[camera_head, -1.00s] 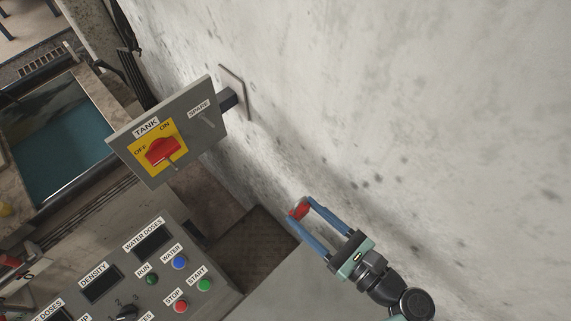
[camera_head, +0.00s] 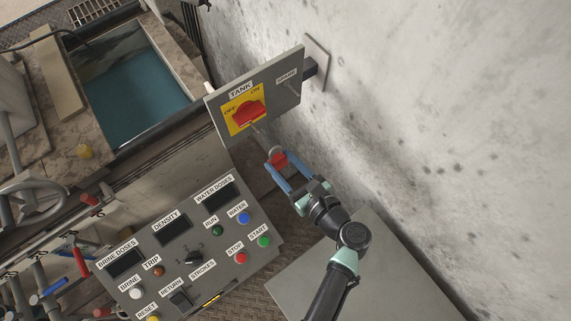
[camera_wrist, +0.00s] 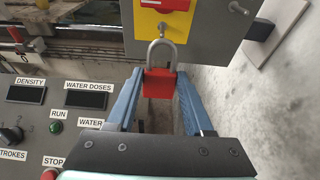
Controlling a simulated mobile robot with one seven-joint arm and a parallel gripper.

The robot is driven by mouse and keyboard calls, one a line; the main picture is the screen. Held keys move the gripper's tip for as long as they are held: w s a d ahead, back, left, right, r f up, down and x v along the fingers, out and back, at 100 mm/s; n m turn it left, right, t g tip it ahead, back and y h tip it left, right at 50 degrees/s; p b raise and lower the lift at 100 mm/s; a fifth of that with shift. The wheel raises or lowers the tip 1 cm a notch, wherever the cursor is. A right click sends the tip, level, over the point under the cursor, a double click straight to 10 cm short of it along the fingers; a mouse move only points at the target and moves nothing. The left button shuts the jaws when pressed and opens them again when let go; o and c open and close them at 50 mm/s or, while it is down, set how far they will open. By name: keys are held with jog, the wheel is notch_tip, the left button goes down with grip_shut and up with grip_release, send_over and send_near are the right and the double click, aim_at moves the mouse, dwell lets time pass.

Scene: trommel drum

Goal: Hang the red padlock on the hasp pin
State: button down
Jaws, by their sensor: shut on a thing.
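The red padlock (camera_head: 279,160) is between the fingertips of my gripper (camera_head: 278,165), which is shut on its body. In the wrist view the padlock body (camera_wrist: 160,85) is upright, with its grey shackle (camera_wrist: 162,46) pointing up towards the panel. The grey TANK panel (camera_head: 283,110) carries a red OFF/ON switch (camera_head: 250,113) on a yellow plate. A thin hasp pin (camera_head: 256,130) sticks out at the lower edge of that plate, just above and left of the padlock. The pin (camera_wrist: 185,37) shows close to the shackle's top in the wrist view; I cannot tell whether they touch.
A second pin (camera_head: 292,89) sits under the SPARE label. The control console (camera_head: 190,245) with buttons and displays lies below left. A pale wall (camera_head: 440,110) rises close on the right. A water tank (camera_head: 130,80) is at the upper left.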

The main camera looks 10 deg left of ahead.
jog(key=shift+r+b+x, duration=0.15)
jog(key=shift+b+x, duration=0.45)
jog(key=shift+x, duration=0.85)
jog(key=shift+r+b+x, duration=0.15)
jog(key=shift+b+x, duration=0.4)
jog(key=shift+x, duration=0.9)
jog(key=shift+r+b+x, duration=0.2)
jog(key=shift+b+x, duration=0.4)
jog(key=shift+x, duration=0.85)
jog(key=shift+w+a, duration=0.1)
jog(key=shift+a, duration=0.05)
jog(key=shift+c, duration=1)
grip_release()
